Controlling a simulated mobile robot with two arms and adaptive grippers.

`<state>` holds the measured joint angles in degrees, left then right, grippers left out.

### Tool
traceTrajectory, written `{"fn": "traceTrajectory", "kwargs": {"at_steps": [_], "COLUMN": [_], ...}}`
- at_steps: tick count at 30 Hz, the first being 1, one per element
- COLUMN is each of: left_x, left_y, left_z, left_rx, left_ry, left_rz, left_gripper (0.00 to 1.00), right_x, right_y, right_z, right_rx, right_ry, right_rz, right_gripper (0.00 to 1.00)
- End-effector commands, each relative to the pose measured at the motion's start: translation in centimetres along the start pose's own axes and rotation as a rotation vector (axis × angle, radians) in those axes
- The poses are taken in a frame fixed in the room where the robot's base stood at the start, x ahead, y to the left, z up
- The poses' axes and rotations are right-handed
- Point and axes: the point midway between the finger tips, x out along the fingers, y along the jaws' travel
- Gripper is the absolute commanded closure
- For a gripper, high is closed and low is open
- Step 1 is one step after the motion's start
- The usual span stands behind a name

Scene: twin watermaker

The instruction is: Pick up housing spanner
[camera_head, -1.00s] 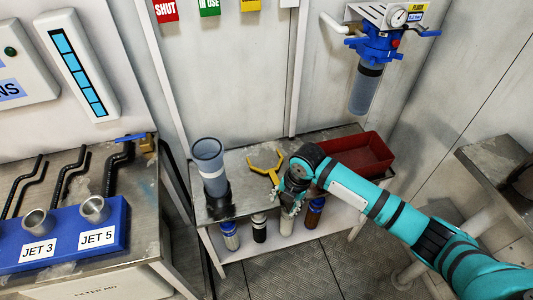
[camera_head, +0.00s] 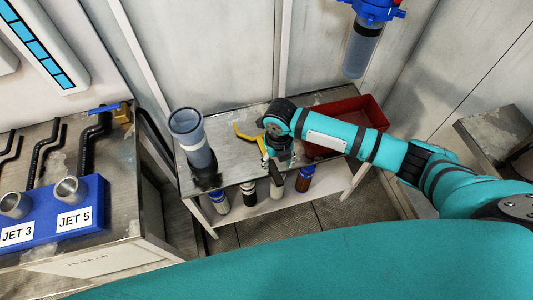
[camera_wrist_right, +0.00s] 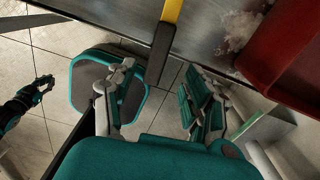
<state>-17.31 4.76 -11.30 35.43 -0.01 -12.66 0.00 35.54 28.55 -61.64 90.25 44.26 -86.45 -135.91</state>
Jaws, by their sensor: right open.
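The housing spanner (camera_head: 248,136) has a yellow jaw end lying on the metal bench in the head view. In the right wrist view its yellow shaft and black handle (camera_wrist_right: 161,50) reach out past the bench edge. My right gripper (camera_head: 272,168) is open at the bench's front edge, beside the spanner, and covers part of it. In the right wrist view the open fingers (camera_wrist_right: 158,82) stand on either side of the handle's line, with the handle end just ahead between them. What looks like my left gripper (camera_wrist_right: 38,90) shows small at the left of that view.
A grey filter housing (camera_head: 190,135) stands left of the spanner on the bench (camera_head: 222,133). A red tray (camera_head: 370,112) sits to the right, close to my right wrist. Several bottles (camera_head: 248,194) stand on the shelf below. A clear-bowled filter (camera_head: 361,48) hangs on the wall above.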

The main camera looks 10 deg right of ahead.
Motion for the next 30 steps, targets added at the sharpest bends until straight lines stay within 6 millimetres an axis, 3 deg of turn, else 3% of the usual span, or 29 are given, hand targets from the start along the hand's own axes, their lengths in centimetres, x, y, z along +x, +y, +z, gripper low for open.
{"fn": "traceTrajectory", "kwargs": {"at_steps": [5, 15, 23, 30], "left_x": [-0.1, -0.3, -0.3, -0.3], "left_y": [0.5, 0.7, 0.3, 0.3], "left_z": [-1.7, -0.6, -0.1, -0.1], "left_rx": [-0.002, 0.001, 0.002, 0.002], "left_ry": [0.026, 0.008, 0.001, 0.001], "left_rz": [0.006, 0.008, 0.005, 0.004], "left_gripper": [1.0, 1.0, 1.0, 1.0], "right_x": [1.1, 5.6, 6.0, 5.9], "right_y": [0.1, 0.3, 0.3, 0.3], "right_z": [-0.1, -0.4, -0.3, -0.3], "right_rx": [0.0, 0.001, 0.0, 0.001], "right_ry": [0.001, 0.001, -0.002, -0.002], "right_rz": [0.0, 0.0, 0.0, 0.0], "right_gripper": [0.48, 0.48, 0.48, 0.76]}}
